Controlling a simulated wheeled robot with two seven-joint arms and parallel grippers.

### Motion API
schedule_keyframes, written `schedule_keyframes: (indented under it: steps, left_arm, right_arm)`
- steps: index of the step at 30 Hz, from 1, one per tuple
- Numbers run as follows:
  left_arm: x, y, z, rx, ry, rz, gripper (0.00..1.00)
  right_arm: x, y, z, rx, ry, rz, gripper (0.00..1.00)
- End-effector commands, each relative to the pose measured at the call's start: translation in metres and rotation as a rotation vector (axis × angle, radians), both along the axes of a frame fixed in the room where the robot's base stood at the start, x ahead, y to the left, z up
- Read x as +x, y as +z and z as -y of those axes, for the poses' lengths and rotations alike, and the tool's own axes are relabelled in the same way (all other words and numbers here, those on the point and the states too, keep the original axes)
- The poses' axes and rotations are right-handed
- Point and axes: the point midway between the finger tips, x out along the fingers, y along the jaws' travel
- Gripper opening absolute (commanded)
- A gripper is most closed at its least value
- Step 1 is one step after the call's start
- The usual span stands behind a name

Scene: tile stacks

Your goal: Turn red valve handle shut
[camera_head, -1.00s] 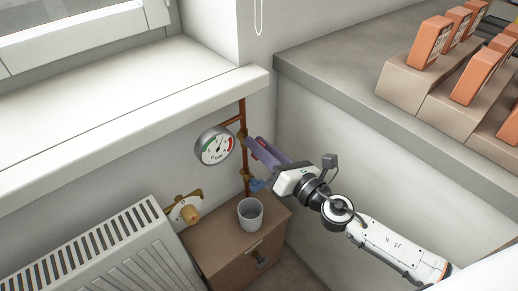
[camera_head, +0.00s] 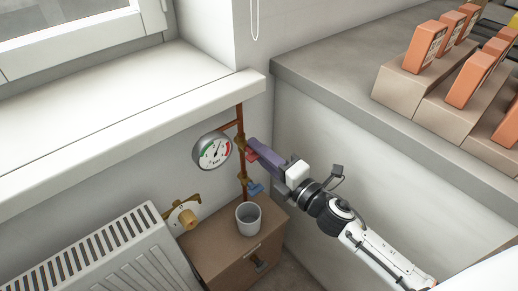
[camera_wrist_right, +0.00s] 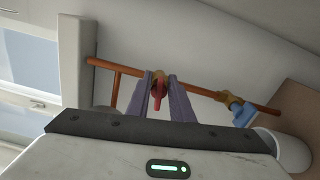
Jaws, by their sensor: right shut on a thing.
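The red valve handle (camera_head: 252,155) sits on the vertical copper pipe (camera_head: 240,122), just right of the gauge. My right gripper (camera_head: 257,150) reaches it from the right, with its purple fingers around it. In the right wrist view the red handle (camera_wrist_right: 158,92) shows between the two purple fingers (camera_wrist_right: 160,98), and the gripper is shut on it. The fingers hide part of the handle in the head view. My left gripper is not in view.
A blue valve handle (camera_head: 255,189) is lower on the pipe. The round gauge (camera_head: 213,151) is close to the left. A grey cup (camera_head: 248,219) stands on the brown cabinet (camera_head: 215,250) below. A radiator (camera_head: 120,262) and a brass valve (camera_head: 184,217) are at left.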

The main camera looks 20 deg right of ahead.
Motion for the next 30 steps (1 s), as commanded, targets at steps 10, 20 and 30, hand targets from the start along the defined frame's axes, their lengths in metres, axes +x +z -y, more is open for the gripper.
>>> schedule_keyframes:
  steps: [10, 20, 30]
  left_arm:
    - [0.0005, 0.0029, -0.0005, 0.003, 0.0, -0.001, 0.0]
    - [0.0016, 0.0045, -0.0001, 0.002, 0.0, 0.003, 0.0]
    - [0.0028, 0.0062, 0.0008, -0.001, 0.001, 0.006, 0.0]
  right_arm:
    - [-0.0002, -0.0016, 0.0003, 0.133, 0.0, -0.049, 0.0]
    - [-0.0003, -0.0025, 0.0004, 0.155, 0.0, -0.057, 0.0]
    - [-0.0003, -0.0026, 0.0003, 0.154, 0.0, -0.057, 0.26]
